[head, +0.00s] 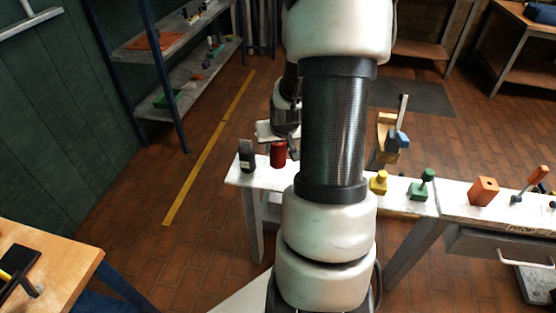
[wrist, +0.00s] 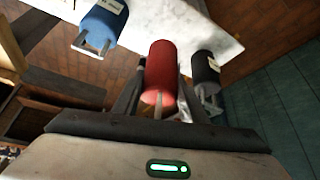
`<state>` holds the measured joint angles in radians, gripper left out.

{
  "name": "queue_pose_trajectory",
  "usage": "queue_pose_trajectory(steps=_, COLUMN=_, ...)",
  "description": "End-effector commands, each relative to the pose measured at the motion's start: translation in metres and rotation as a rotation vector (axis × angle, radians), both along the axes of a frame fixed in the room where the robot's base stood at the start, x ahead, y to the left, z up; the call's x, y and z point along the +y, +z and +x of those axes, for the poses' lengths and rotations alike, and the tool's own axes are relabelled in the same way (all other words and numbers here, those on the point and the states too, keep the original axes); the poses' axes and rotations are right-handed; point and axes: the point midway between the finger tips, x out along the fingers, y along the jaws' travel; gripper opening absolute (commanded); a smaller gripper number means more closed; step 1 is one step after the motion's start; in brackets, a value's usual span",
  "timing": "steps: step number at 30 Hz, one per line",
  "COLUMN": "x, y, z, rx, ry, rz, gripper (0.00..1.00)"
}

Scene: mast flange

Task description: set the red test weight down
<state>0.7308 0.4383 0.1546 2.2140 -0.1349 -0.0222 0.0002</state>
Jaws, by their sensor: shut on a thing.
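The red test weight (head: 278,154) is a red cylinder over the left end of the white bench (head: 262,176). In the wrist view the red weight (wrist: 161,72) sits between the two fingers of my gripper (wrist: 157,92), which is shut on it. A grey handle shows at its near end. Whether its base touches the bench top I cannot tell. In the head view my gripper (head: 287,140) is partly hidden behind my own arm.
A black weight (head: 246,158) stands close to the left of the red one, near the bench's end. The wrist view also shows a blue weight (wrist: 102,25). Further right on the bench are a yellow piece (head: 378,183), a green piece (head: 422,187) and an orange block (head: 483,191).

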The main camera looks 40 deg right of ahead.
Motion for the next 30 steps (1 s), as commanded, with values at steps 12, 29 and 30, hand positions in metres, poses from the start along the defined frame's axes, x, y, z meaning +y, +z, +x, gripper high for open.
queue_pose_trajectory(steps=12, x=0.000, y=-0.039, z=0.001, rx=-0.003, ry=0.002, rz=-0.003, gripper=0.00)
queue_pose_trajectory(steps=29, x=0.000, y=-0.042, z=0.000, rx=-0.001, ry=0.001, rz=-0.001, gripper=0.57)
queue_pose_trajectory(steps=30, x=0.000, y=-0.042, z=0.000, rx=-0.001, ry=0.001, rz=-0.001, gripper=0.57)
